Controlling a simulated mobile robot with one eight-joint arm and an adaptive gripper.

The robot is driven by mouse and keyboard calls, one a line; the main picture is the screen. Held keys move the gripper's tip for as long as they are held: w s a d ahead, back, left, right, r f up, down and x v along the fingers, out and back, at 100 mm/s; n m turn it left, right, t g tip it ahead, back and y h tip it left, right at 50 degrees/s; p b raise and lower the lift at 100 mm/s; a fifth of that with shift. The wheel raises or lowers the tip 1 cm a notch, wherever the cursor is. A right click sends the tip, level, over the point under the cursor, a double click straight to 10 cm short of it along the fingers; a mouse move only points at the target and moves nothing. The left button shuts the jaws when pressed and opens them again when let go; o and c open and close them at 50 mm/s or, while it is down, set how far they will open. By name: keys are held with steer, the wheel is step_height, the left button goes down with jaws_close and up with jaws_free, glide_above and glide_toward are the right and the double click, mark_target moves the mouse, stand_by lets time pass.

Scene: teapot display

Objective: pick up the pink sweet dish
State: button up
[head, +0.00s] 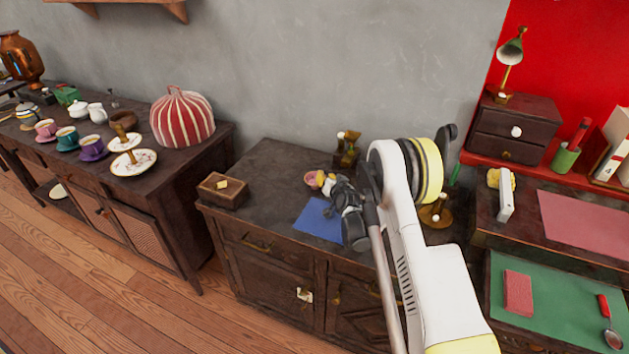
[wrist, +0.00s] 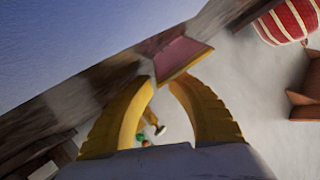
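The pink sweet dish (head: 311,179) is small and sits at the tips of my gripper (head: 325,181), over the middle cabinet. In the wrist view the pink dish (wrist: 184,53) has a yellowish rim and lies just past the fingertips. My gripper's two yellow curved fingers (wrist: 164,83) lean close together, with a narrow gap at the tips. The dish's near corner reaches into that gap. I cannot tell whether both tips press on it, nor whether the dish is clear of the cabinet top. My arm hides part of the cabinet top.
A blue mat (head: 316,219) lies by my gripper on the middle cabinet (head: 262,172). A brown box (head: 222,192) stands at its left, small brass objects (head: 347,150) behind. Cups, plates and a striped red cosy (head: 182,118) fill the left sideboard. The cabinet's back left is clear.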

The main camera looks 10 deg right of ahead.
jaws_close()
steer(key=shift+r, duration=0.1)
